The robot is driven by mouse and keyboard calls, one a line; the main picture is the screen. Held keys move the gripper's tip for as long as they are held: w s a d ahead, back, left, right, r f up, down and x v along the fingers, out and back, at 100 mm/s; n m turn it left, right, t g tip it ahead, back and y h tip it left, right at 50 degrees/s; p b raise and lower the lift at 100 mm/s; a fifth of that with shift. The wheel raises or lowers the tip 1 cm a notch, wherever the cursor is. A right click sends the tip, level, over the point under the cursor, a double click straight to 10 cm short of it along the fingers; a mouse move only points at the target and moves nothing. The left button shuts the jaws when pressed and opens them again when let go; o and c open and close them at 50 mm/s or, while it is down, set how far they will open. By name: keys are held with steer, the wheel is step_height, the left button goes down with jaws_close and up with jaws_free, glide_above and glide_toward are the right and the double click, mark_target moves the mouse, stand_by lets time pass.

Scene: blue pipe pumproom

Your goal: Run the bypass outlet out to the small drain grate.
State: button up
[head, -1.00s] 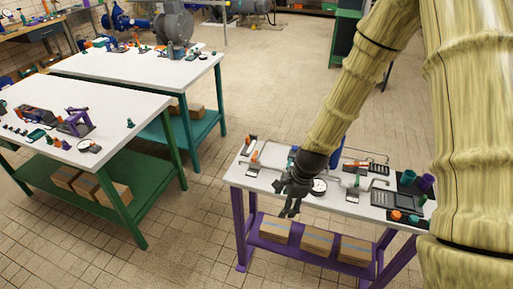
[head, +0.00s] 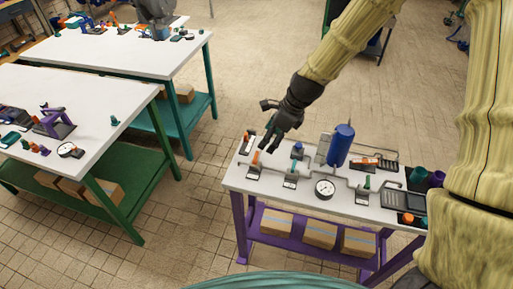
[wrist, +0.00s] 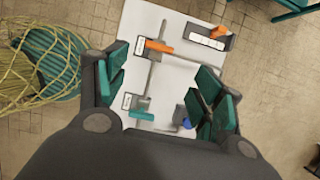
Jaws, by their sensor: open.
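The bench with purple legs has a white top (head: 235,181) carrying grey pipework. An orange-handled valve (head: 255,159) stands near its left end and shows between my fingers in the wrist view (wrist: 158,47). A teal-handled valve (head: 291,170) stands to its right, also in the wrist view (wrist: 141,115). A blue-knobbed fitting (head: 298,149) is behind. My gripper (head: 266,128) is open and empty, above the bench's left end; its teal finger pads frame the wrist view (wrist: 162,70). I cannot tell which pipe is the bypass outlet or which part is the small drain grate.
A blue cylinder (head: 340,146) stands upright mid-bench, with a round gauge (head: 324,188) in front. Another green-handled valve (head: 364,187) and a dark tray (head: 389,199) are to the right. Two other white-topped benches (head: 95,105) stand left.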

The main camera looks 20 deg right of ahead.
mark_target(256, 156)
steer(key=shift+p+x, duration=1.1)
steer(key=shift+x, duration=4.05)
steer(key=shift+a+r, duration=0.1)
steer(key=shift+a, duration=0.05)
steer(key=c, duration=1)
